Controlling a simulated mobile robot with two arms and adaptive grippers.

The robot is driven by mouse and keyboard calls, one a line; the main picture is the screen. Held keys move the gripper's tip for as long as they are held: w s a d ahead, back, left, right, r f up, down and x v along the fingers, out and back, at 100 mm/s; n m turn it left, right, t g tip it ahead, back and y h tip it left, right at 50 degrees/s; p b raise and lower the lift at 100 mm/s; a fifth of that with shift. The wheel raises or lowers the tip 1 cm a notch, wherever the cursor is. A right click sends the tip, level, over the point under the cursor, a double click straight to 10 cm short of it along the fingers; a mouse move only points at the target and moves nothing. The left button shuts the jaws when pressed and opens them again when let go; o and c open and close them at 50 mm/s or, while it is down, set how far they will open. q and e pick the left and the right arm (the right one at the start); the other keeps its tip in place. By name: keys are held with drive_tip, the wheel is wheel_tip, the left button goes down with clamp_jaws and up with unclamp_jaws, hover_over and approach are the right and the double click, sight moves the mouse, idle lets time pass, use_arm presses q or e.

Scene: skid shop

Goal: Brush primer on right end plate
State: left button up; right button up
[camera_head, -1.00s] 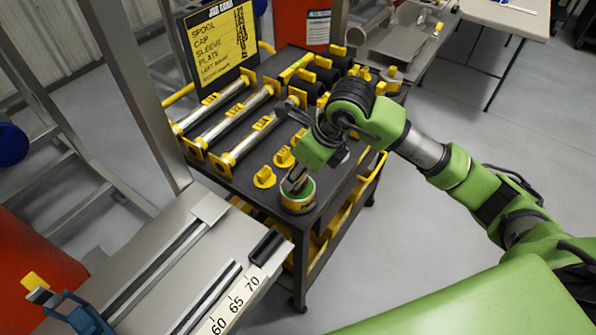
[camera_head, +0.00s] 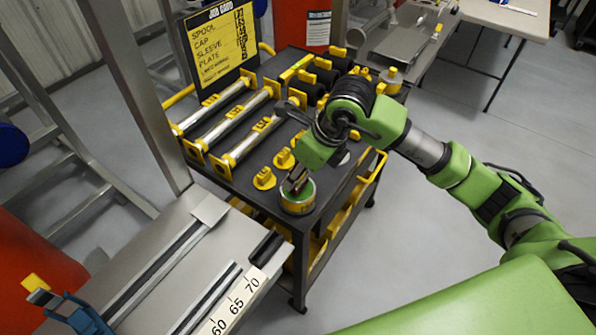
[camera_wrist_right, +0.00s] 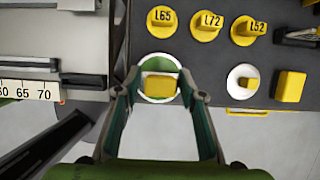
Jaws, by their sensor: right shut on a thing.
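My right gripper (camera_head: 297,185) points down at a round primer can (camera_head: 298,205) on the near corner of the black cart. In the right wrist view, the gripper (camera_wrist_right: 160,92) is shut on a yellow block-shaped thing (camera_wrist_right: 158,86). This may be the brush's handle; its bristles are hidden. It sits over the can's mouth, inside the pale rim (camera_wrist_right: 150,57), with green showing behind it. Several pipe spools with yellow end plates (camera_head: 222,167) lie on the cart; I cannot tell which plate is the right one. My left gripper is not in view.
Yellow round caps with tags (camera_head: 264,179) stand beside the can. A yellow block (camera_wrist_right: 291,88) and a white disc (camera_wrist_right: 243,80) lie to the right in the wrist view. A steel post (camera_head: 140,100) and a bench with a scale (camera_head: 238,303) stand left. Grey floor is clear right.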

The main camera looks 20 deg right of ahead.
sight(300, 184)
drive_tip(key=shift+r+p, duration=1.6)
drive_tip(key=shift+r, duration=1.6)
drive_tip(key=shift+f, duration=0.1)
drive_tip(key=s+n, duration=0.1)
drive_tip(key=n, duration=0.1)
drive_tip(key=n+g, duration=0.1)
drive_tip(key=shift+s+f+n+y, duration=0.15)
drive_tip(key=shift+s+n+y, duration=0.25)
drive_tip(key=s+d+r+n+g+h, duration=0.1)
drive_tip(key=s+n, duration=0.5)
drive_tip(key=n, duration=0.6)
drive_tip(key=s+d+r+n+g+h, duration=0.1)
drive_tip(key=s+n+g, duration=0.5)
drive_tip(key=n, duration=0.6)
drive_tip(key=shift+d+r+n+h, duration=0.15)
drive_tip(key=shift+d+n+h, duration=0.15)
drive_tip(key=shift+d+h, duration=0.6)
